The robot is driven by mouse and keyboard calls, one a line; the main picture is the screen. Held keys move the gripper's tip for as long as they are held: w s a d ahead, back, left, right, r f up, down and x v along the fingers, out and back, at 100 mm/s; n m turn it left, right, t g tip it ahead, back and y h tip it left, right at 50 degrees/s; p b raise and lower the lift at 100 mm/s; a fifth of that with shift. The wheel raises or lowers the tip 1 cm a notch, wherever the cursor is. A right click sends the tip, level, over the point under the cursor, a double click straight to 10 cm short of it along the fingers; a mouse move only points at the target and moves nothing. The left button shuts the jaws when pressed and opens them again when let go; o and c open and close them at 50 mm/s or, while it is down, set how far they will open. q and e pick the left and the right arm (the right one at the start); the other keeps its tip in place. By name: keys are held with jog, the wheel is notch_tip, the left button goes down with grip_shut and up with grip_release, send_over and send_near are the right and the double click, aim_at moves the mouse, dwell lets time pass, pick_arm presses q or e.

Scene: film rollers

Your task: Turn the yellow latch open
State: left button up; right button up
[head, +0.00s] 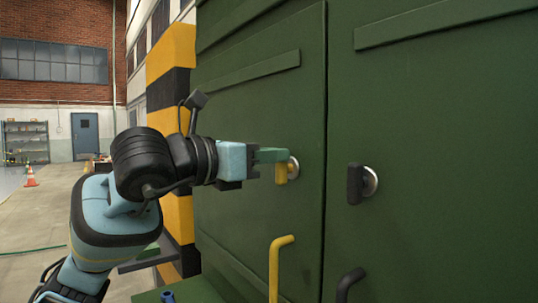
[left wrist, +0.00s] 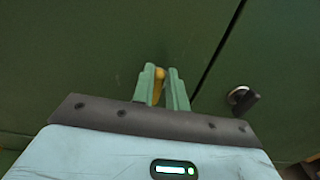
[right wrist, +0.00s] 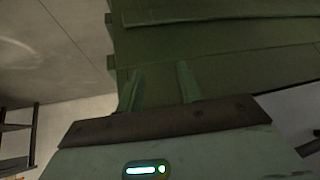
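The yellow latch (head: 281,173) sits on a round metal base on the left green cabinet door (head: 255,120), its handle pointing down. My left gripper (head: 272,156) reaches it from the left, with its green fingers at the handle. In the left wrist view, the yellow latch (left wrist: 158,86) lies between the closely spaced fingertips of my left gripper (left wrist: 161,72), which look shut on it. The fingers hide part of the handle. My right gripper (right wrist: 160,75) is open and empty in the right wrist view, and out of the head view.
A black latch (head: 355,184) is on the right door, across the seam. A yellow bar handle (head: 274,268) and a black one (head: 346,284) stand lower down. A yellow and black striped post (head: 171,55) is left of the cabinet. Open floor lies farther left.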

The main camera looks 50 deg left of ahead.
pick_arm(q)
jog(key=shift+n, duration=0.3)
grip_shut()
jog(key=shift+w+a+f+n, duration=0.1)
jog(key=shift+a+f+n, duration=0.3)
jog(key=shift+n, duration=2.25)
jog(key=shift+s+a+f+n, duration=0.1)
jog(key=shift+a+f+n, duration=0.3)
jog(key=shift+n, duration=2.3)
jog(key=shift+w+a+f+n, duration=0.1)
jog(key=shift+a+f+n, duration=0.3)
jog(key=shift+n, duration=2.25)
jog(key=o, duration=0.8)
grip_release()
jog(key=shift+c, duration=0.2)
